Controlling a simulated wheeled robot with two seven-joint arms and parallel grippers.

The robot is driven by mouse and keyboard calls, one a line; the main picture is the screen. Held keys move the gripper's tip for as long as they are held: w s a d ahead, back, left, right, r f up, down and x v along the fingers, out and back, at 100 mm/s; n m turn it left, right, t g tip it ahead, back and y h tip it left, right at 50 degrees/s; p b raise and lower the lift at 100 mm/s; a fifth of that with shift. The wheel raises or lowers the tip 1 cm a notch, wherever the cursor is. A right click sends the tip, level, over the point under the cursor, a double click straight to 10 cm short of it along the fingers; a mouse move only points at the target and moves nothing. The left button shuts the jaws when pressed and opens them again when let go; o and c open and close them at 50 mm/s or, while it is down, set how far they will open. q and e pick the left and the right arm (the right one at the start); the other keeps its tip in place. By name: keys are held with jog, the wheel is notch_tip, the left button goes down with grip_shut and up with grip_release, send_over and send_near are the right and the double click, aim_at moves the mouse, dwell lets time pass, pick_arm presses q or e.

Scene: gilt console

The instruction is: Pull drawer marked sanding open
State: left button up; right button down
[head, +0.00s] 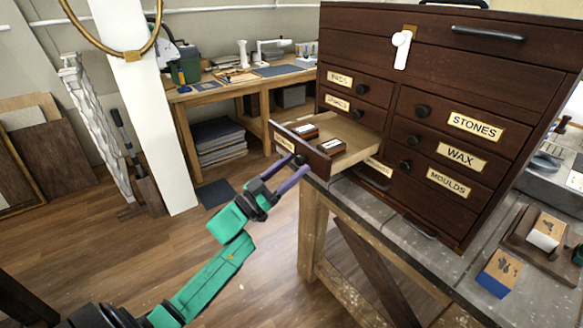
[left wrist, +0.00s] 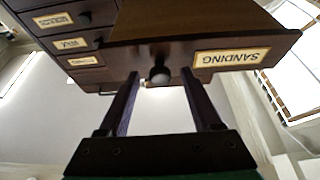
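The drawer marked SANDING (head: 355,138) stands pulled well out of the dark wooden cabinet (head: 385,55). Its label (left wrist: 232,57) reads upside down in the left wrist view. Two small dark blocks (head: 331,147) with pale labels lie inside. My left gripper (head: 287,172) is at the drawer front, with its purple fingers on either side of the round dark knob (left wrist: 159,75). The fingers are apart, with gaps visible between them and the knob in the left wrist view. My right gripper is not in view.
Drawers labelled STONES (head: 475,126), WAX (head: 461,156) and MOULDS (head: 450,183) are shut. The cabinet stands on a grey-topped bench (head: 410,285). A blue-sided block (head: 499,273) lies on the bench at right. Wooden floor (head: 265,280) is open below the drawer.

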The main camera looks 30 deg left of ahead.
pick_arm(q)
jog(key=shift+s+a+f, duration=0.1)
jog(key=shift+s+f, duration=0.15)
jog(key=b+v, duration=0.3)
jog(key=v, duration=1.1)
jog(key=shift+b, duration=0.35)
